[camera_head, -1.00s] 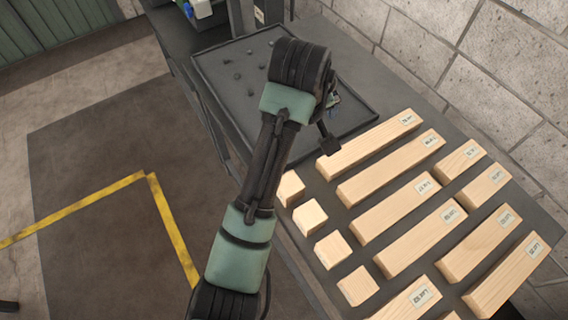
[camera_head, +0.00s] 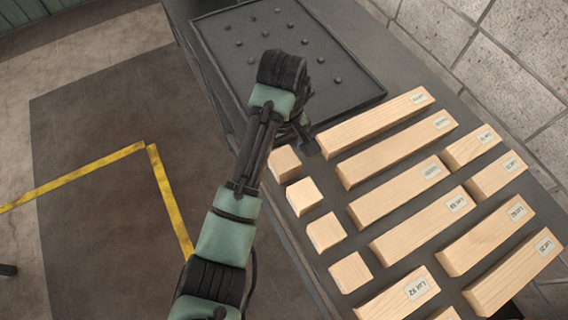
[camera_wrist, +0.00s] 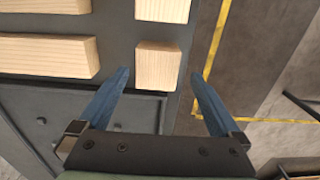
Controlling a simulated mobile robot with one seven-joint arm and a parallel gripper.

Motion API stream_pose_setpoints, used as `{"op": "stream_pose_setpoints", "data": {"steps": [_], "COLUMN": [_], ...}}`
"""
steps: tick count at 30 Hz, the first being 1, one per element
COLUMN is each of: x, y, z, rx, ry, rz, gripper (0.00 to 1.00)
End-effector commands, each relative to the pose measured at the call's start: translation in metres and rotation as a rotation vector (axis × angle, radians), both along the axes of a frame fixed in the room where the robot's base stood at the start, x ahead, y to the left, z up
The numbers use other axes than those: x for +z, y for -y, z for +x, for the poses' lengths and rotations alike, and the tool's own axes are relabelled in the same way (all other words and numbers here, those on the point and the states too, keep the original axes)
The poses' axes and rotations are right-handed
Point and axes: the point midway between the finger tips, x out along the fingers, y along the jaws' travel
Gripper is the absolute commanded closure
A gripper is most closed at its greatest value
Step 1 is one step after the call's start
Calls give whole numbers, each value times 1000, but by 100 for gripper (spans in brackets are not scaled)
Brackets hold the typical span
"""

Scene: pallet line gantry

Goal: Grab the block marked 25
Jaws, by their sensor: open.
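The long wooden block whose label seems to read 25 (camera_head: 508,280) lies at the lower right of the table in the head view; its print is small. It is not recognisable in the wrist view. My gripper (camera_head: 308,146) is near the tray's front corner, far to the upper left of that block. In the wrist view my gripper (camera_wrist: 160,75) is open with two blue fingers apart. A small wooden cube (camera_wrist: 158,66) shows between the fingertips; I cannot tell the height gap.
Several other labelled wooden blocks (camera_head: 400,155) lie in rows on the dark table (camera_head: 425,75). Small cubes (camera_head: 325,232) line its left edge. A black tray (camera_head: 215,45) with small round bumps is at the back.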

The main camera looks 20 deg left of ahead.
Motion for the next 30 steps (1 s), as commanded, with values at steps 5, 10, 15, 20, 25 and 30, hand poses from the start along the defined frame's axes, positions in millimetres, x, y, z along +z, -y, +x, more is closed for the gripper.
{"op": "stream_pose_setpoints", "data": {"steps": [5,10,15,20,25,30], "x": [-27,-46,-48,-48,-48,-48], "y": [1,2,2,2,2,2], "z": [2,3,3,3,3,3], "rx": [1,0,0,0,0,-1], "ry": [-4,-1,0,0,0,0], "rz": [0,1,0,0,0,0], "gripper": [0,0,0,11,41,72]}}
